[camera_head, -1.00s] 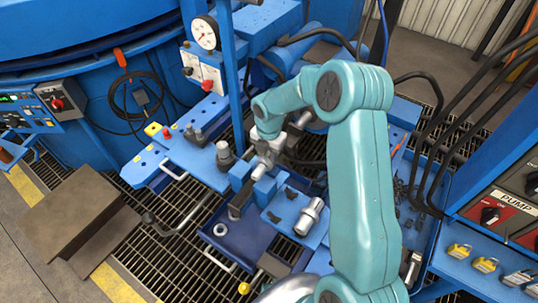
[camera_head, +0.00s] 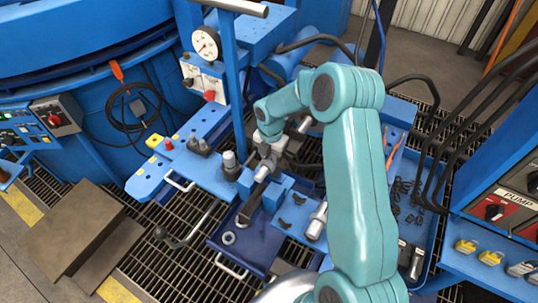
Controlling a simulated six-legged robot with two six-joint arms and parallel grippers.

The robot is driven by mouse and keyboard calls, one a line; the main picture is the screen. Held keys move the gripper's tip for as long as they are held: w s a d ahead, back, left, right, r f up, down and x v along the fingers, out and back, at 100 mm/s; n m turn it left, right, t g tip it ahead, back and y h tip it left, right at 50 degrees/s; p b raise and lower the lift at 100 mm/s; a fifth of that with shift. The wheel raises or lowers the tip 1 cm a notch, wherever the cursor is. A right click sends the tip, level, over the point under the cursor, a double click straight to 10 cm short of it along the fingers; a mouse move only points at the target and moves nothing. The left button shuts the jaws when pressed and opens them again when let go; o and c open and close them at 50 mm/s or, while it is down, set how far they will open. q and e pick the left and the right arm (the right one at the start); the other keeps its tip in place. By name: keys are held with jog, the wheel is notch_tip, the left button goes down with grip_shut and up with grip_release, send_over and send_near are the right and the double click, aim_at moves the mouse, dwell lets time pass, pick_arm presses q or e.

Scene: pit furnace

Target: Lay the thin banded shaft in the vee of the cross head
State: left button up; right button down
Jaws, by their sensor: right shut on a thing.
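My right gripper (camera_head: 265,171) comes down from the teal arm over a blue tray at the middle of the view. It is shut on a thin grey-brown bar, the shaft (camera_head: 252,204), which slants down and to the left from the jaws. The bar passes close to two blue blocks (camera_head: 277,190); I cannot tell whether it touches them. Its bands are too small to make out. I cannot pick out the cross head's vee with certainty. My left gripper is not in view.
A ring (camera_head: 228,238) lies in the dark blue tray (camera_head: 222,223). A blue bench (camera_head: 150,183) with fittings is at left. A blue post (camera_head: 236,90) and gauge (camera_head: 206,42) stand behind.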

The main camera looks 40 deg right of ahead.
jog(key=shift+f+b, duration=1.65)
jog(key=shift+f, duration=0.65)
jog(key=shift+f+b, duration=0.85)
jog(key=shift+f, duration=0.35)
jog(key=shift+f, duration=0.2)
jog(key=shift+f+b, duration=0.3)
jog(key=shift+f, duration=0.1)
jog(key=c, duration=0.8)
grip_release()
jog(key=shift+o, duration=0.2)
jog(key=shift+f, duration=0.1)
